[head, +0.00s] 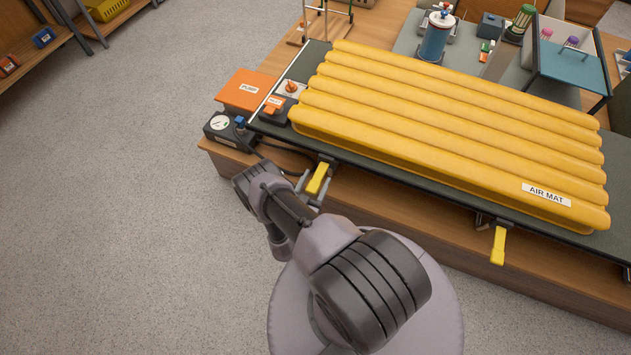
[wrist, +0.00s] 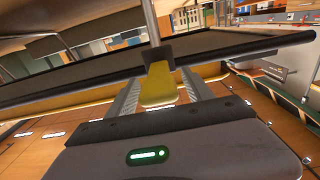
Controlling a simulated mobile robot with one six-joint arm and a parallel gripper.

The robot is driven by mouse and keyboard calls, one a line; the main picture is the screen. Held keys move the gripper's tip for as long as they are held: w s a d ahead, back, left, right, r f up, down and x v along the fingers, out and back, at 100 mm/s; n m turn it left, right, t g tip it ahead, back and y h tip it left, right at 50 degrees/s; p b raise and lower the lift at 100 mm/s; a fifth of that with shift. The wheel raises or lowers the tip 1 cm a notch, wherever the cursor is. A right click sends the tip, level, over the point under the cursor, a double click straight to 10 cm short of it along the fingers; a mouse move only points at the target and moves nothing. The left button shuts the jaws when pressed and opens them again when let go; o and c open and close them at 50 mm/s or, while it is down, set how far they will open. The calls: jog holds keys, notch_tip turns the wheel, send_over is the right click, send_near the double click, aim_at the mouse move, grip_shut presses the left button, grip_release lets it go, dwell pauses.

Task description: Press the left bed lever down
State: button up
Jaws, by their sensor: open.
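The left bed lever (head: 317,179) is a yellow tab at the front edge of the dark bed (head: 400,166), below the air mat. A second yellow lever (head: 498,246) hangs farther right along the same edge. My gripper (head: 312,190) is at the left lever, partly hidden by my arm in the head view. In the wrist view the yellow lever (wrist: 158,88) lies between the two fingers of my gripper (wrist: 160,92), which stand apart on either side. I cannot tell whether either finger touches it.
A yellow air mat (head: 450,115) covers the bed. An orange pump box (head: 247,90) and a gauge (head: 219,123) stand left of it, with a dark hose near the bed's corner. The floor (head: 130,200) at left is clear.

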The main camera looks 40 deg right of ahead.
grip_shut()
jog(key=shift+f, duration=0.1)
jog(key=shift+f, duration=0.85)
dwell(0.7)
grip_release()
